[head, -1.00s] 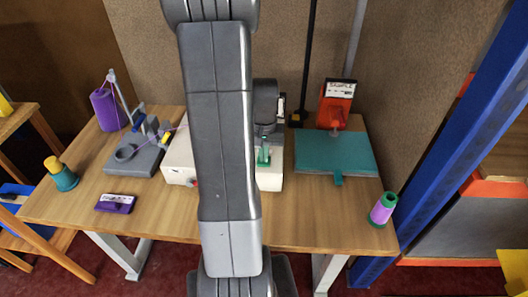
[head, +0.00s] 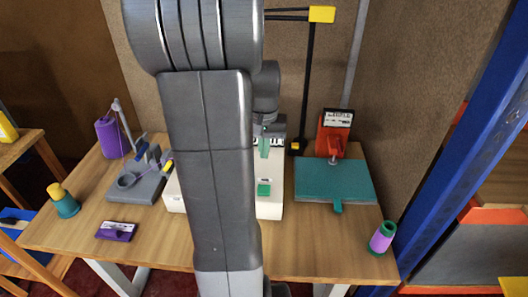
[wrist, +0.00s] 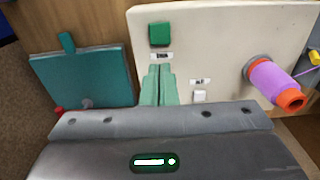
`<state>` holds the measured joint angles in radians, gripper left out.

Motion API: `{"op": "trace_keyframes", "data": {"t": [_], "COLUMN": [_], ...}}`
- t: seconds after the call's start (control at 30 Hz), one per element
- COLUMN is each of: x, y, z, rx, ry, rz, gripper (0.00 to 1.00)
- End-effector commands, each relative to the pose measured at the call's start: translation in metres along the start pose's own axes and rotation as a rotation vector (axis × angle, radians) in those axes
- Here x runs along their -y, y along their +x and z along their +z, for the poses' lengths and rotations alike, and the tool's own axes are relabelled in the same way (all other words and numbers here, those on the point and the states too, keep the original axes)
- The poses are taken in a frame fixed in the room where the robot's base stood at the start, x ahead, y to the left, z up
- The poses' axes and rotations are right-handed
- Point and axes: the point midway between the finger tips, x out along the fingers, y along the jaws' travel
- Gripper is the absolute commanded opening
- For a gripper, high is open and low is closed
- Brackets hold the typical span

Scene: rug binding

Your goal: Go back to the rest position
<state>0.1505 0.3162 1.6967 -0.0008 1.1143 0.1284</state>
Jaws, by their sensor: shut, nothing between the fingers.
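My gripper (head: 264,147) hangs above the white machine (head: 270,209) in the middle of the table, with its two green fingers pointing down. The fingers also show in the wrist view (wrist: 158,85), side by side, shut and empty. They are apart from the green button (head: 263,189) on the machine's top. In the wrist view the green button (wrist: 159,34) lies beyond the fingertips, and a small white switch (wrist: 200,96) is to their right. My grey arm hides the left and middle of the machine in the head view.
A teal plate (head: 333,181) with a red device (head: 334,134) behind it lies at right. A purple-green spool (head: 382,237) stands at the front right corner. A grey winder (head: 139,183), purple cone (head: 110,138), purple box (head: 116,231) and teal spool (head: 63,201) are at left. A black post (head: 309,85) rises behind.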

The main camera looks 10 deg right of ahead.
Motion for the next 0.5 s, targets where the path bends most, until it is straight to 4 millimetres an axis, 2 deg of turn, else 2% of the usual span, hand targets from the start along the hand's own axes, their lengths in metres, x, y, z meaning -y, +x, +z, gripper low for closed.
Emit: {"op": "trace_keyframes", "data": {"t": [0.27,0.5], "x": [0.0,0.0], "y": [0.005,0.032], "z": [0.0,0.001], "rx": [0.0,0.003], "ry": [0.0,0.0], "rz": [0.0,0.001], "gripper": [0.0,0.0]}}
